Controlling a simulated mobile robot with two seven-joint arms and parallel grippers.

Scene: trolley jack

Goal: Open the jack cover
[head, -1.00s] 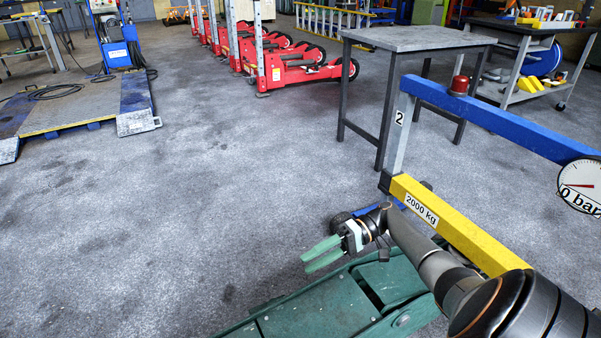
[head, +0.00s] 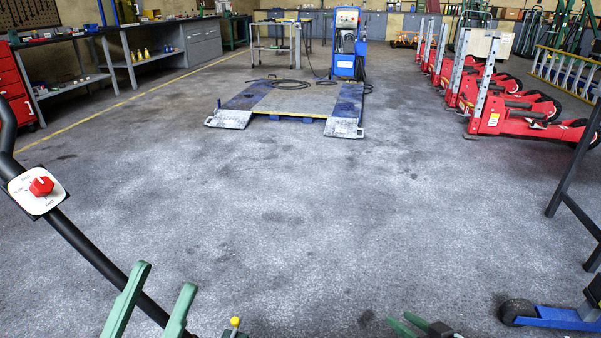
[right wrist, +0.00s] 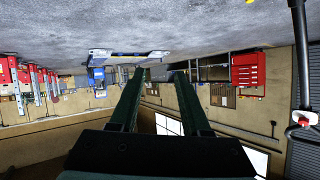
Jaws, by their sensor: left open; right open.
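The jack cover cannot be made out in either view now. A black bar (head: 95,258) with a red knob (head: 41,186) on a white plate slants along the left of the head view; it also shows at the right of the right wrist view (right wrist: 300,60). A small yellow-tipped part (head: 235,322) pokes up at the bottom edge. My left gripper (head: 166,275) is open and empty at the bottom left, its green fingers near the black bar. My right gripper (head: 397,317) is open at the bottom edge; in the right wrist view (right wrist: 158,72) nothing is between its fingers.
A blue wheeled leg (head: 560,317) is at the bottom right, below a dark table leg (head: 572,165). Red jacks (head: 505,118) stand at the right. A low ramp platform (head: 290,98) lies ahead, with a blue machine (head: 348,45) behind it. The middle floor is clear.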

